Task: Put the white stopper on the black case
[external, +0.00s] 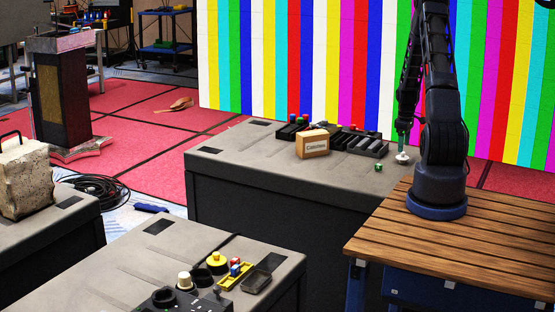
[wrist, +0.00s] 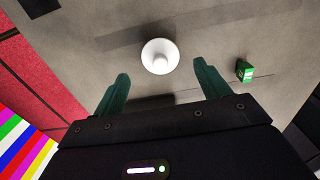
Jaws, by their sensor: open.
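The white stopper (wrist: 160,56) is a round white piece with a raised knob, on the grey table top. It also shows in the external view (external: 402,158), near the table's right end. My gripper (external: 402,148) points down just above it. In the wrist view my gripper (wrist: 160,72) has its two green fingers spread, with the stopper between and slightly beyond the tips, not held. A black case (external: 362,142) with open compartments lies left of my gripper on the same table; its inside is hard to make out.
A small green cube (external: 379,167) sits near the stopper. A cardboard box (external: 313,144) stands in front of the black case, with red and blue pieces (external: 297,118) behind. Grey table top (external: 240,152) is clear at left. A striped video wall (external: 290,55) rises behind.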

